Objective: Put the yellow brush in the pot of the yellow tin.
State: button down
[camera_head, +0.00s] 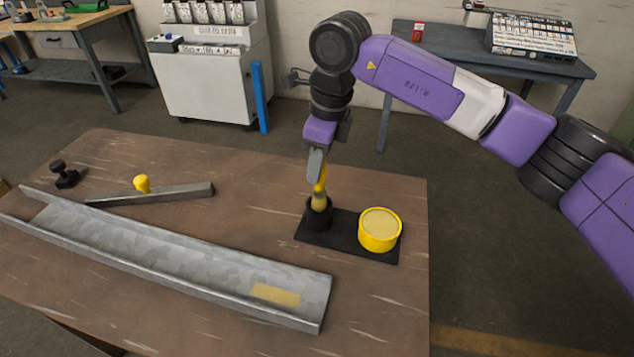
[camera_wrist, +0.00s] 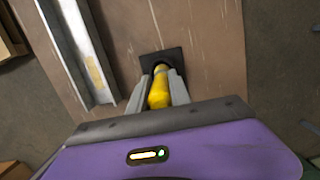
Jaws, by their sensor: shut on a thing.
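The yellow brush (camera_head: 320,190) is upright, held by its yellow handle, with its tan bristle end at the mouth of the black pot (camera_head: 318,217). The pot stands on the left part of a black base plate (camera_head: 345,241). The yellow tin (camera_head: 380,229) sits on the right part of the same plate. My gripper (camera_head: 317,168) is shut on the brush, above the pot. In the wrist view the brush handle (camera_wrist: 159,90) shows between my fingers, over the dark plate (camera_wrist: 150,58). How deep the bristles sit in the pot is hidden.
A grey metal channel (camera_head: 180,258) with a yellow patch lies along the table's front left. The brown table (camera_head: 250,165) is clear behind the plate.

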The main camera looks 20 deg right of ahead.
aim_at(317, 187)
jog(key=shift+f+p, duration=0.35)
jog(key=shift+f, duration=2.5)
jog(key=shift+f, duration=0.2)
jog(key=c, duration=1.2)
grip_release()
jog(key=r, duration=0.4)
jog(key=d+r+b, duration=0.1)
jog(key=r, duration=0.3)
jog(key=s+r+b, duration=0.1)
jog(key=r, duration=0.3)
jog(key=shift+d+r, duration=0.15)
jog(key=shift+d, duration=0.05)
jog(key=shift+s, duration=0.1)
